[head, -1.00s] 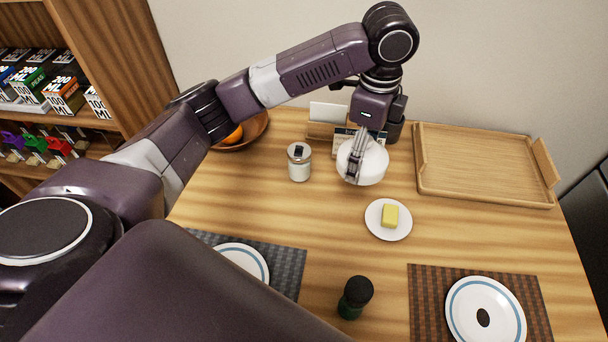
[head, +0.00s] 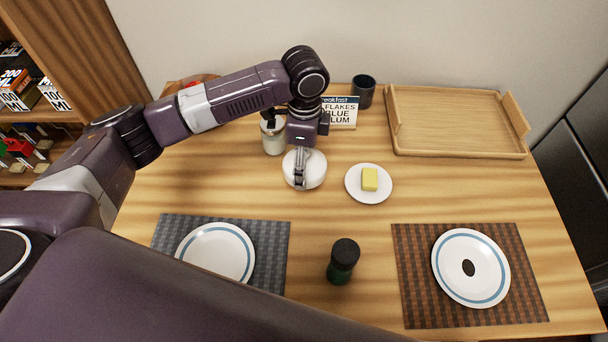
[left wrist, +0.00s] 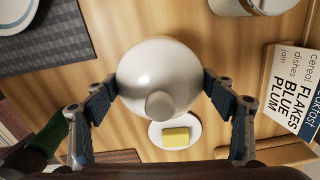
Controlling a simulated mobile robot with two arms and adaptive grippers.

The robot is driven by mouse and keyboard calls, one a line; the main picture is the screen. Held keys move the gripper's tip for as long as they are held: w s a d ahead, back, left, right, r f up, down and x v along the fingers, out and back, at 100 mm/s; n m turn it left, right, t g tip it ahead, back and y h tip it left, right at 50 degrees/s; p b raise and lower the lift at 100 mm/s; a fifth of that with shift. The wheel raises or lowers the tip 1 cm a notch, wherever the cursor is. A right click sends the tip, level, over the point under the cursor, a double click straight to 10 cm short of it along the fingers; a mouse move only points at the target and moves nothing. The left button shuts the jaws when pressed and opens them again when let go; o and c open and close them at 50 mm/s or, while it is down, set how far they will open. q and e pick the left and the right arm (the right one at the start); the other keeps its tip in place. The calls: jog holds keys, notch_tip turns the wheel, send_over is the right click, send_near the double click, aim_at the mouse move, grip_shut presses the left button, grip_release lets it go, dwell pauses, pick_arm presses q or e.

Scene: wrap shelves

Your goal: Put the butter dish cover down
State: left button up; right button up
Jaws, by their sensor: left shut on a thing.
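The butter dish cover (head: 316,174) is a white round dome with a knob, also seen in the left wrist view (left wrist: 158,72). My left gripper (head: 301,166) is shut on it, with one finger on each side in the left wrist view (left wrist: 161,88). It is upright, left of the butter plate and apart from it. I cannot tell whether its rim touches the table. The yellow butter (head: 370,179) lies uncovered on its small white plate (head: 368,197). My right gripper is not in view.
A glass jar (head: 273,140) stands just behind the cover on the left. A breakfast sign (head: 340,113), dark cup (head: 364,91) and wooden tray (head: 460,120) are at the back. A dark shaker (head: 343,260) stands in front, between two placemats with plates. Bare table lies around the cover's front.

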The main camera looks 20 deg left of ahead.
pick_arm(q)
jog(key=shift+f, duration=3.05)
jog(key=shift+f, duration=0.1)
jog(key=o, duration=1.2)
notch_tip(320, 180, up, 12)
jog(key=shift+r+b, duration=0.15)
jog(key=shift+b, duration=0.2)
